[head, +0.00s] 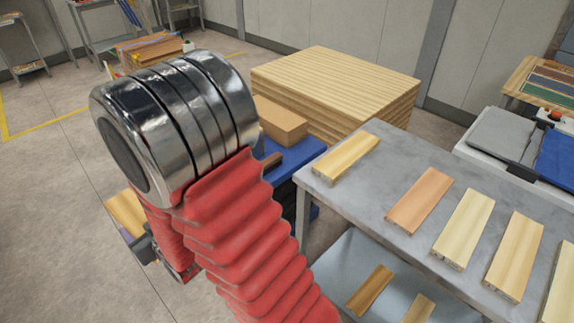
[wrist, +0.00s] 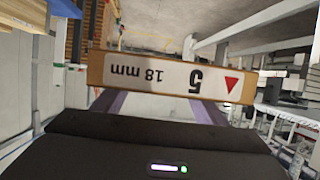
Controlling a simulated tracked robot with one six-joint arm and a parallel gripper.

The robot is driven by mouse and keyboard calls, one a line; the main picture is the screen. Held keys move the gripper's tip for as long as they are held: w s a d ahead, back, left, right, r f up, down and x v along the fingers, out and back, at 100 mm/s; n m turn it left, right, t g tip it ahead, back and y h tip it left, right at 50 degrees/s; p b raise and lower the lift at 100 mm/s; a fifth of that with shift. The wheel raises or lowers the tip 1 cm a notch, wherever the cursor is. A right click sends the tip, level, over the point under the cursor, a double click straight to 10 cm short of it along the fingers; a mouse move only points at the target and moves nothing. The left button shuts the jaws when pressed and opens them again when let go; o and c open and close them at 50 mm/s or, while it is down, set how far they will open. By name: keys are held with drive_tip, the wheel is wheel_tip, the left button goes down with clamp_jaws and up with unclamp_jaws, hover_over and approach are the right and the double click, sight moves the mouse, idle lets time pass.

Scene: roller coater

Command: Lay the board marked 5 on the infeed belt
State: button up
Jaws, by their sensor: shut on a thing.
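The board marked 5 (wrist: 172,76) fills the upper middle of the wrist view. Its white end label reads "5" and "18 mm" upside down, with a red triangle. My gripper (wrist: 155,101) is shut on this board, with a purple finger on each side. In the head view, part of the board (head: 125,211) shows at the lower left, held in the air beside my arm; most of it is hidden. At the right edge, a blue surface (head: 557,155) lies on a pale machine; I cannot tell whether it is the infeed belt.
A grey table (head: 394,150) at the right carries several loose boards, with more on its lower shelf (head: 345,262). A large wood stack (head: 335,85) and a cardboard box (head: 280,122) on a blue top (head: 306,153) stand behind my arm. The floor at left is clear.

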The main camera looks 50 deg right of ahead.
drive_tip(key=shift+w, duration=0.4)
drive_tip(key=shift+d, duration=0.15)
